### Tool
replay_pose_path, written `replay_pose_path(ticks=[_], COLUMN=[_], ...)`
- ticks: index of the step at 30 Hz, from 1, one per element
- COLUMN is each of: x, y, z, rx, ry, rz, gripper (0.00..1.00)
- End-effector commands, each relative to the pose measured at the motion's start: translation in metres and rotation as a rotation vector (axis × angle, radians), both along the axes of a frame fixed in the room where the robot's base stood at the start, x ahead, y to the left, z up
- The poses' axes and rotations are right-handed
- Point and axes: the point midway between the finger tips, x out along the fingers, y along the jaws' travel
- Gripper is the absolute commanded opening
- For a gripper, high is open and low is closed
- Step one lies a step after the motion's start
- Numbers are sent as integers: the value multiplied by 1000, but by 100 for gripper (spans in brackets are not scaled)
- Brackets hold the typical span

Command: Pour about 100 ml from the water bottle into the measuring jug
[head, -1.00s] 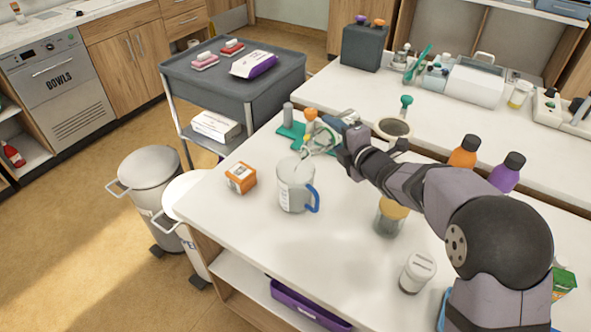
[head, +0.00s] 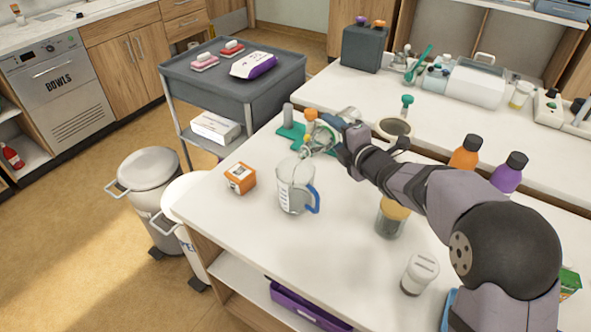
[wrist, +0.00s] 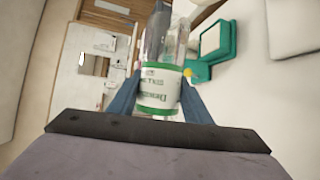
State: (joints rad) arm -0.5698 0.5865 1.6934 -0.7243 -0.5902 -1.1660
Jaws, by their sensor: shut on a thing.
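The measuring jug (head: 292,188), clear with a blue handle, stands upright on the white table. My gripper (head: 338,132) is above and behind it, to the right in the head view. It is shut on the water bottle (head: 318,142), a clear bottle tilted with its mouth end toward the jug's rim. In the wrist view the bottle (wrist: 158,88), with its green and white label, lies between the two blue fingers (wrist: 158,100). The jug does not show clearly in the wrist view. I cannot tell the water level in the jug.
An orange box (head: 240,178) stands left of the jug. A green stand (head: 291,131) is behind the jug. The table front is clear.

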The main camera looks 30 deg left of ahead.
Motion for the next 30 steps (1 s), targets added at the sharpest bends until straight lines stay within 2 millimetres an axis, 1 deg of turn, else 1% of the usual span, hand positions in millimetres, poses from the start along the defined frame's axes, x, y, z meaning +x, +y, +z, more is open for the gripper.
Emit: replay_pose_path(ticks=[21, 30], x=[0, 1], y=[0, -1], z=[4, 4], rx=[-2, 27], ry=[-18, 134], rz=[0, 0], gripper=[15, 15])
